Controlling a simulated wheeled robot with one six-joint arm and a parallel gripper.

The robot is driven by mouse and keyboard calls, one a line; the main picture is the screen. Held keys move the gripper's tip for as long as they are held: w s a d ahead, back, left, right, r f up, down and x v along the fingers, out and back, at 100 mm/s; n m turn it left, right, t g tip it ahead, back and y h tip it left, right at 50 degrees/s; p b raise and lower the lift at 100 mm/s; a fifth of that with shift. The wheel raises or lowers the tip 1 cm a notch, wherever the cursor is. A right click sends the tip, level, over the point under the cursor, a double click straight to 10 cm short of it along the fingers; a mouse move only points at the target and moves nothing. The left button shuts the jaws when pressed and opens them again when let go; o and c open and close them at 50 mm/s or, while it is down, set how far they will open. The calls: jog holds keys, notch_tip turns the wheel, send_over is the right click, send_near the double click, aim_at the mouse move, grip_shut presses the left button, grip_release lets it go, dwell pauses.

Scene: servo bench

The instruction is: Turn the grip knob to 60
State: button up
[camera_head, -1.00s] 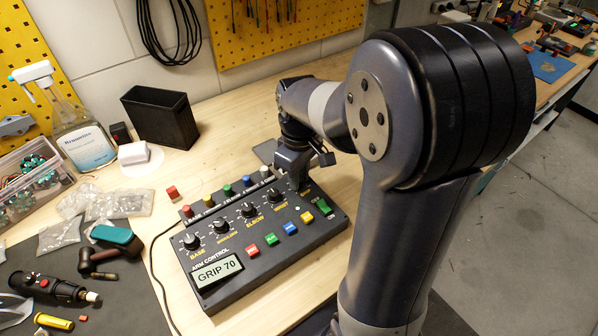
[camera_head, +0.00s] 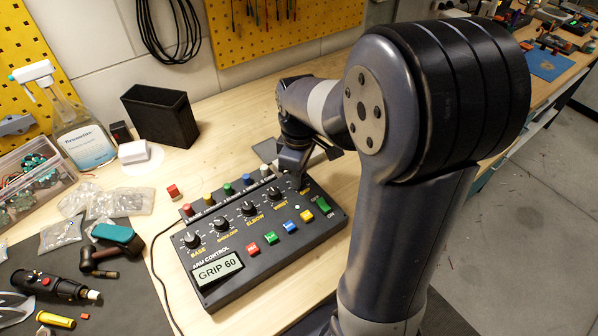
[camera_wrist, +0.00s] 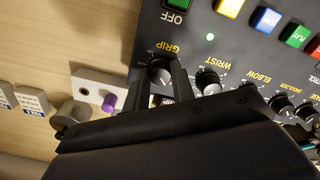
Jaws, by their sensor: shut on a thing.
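The black control box (camera_head: 262,262) lies on the bench, and its display (camera_head: 217,270) reads GRIP 60. My gripper (camera_head: 302,183) is at the box's far right, over the end of the knob row. In the wrist view my gripper (camera_wrist: 161,74) is shut on the dark round grip knob (camera_wrist: 158,68), beside the yellow GRIP label. One finger stands between the grip knob and the wrist knob (camera_wrist: 208,80). In the head view the grip knob is mostly hidden by my gripper.
The base knob (camera_head: 192,240) and elbow knob (camera_head: 249,208) sit in the same row. Coloured buttons and a green switch (camera_head: 324,206) are on the near side. A purple-capped part (camera_wrist: 109,102) stands close to my gripper. A black bin (camera_head: 160,117) stands behind, left.

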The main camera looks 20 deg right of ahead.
jog(key=o, duration=1)
jog(key=shift+r, duration=0.1)
notch_tip(320, 180, up, 11)
jog(key=shift+f, duration=0.2)
notch_tip(320, 180, down, 11)
jog(key=shift+r, duration=0.1)
dwell(0.5)
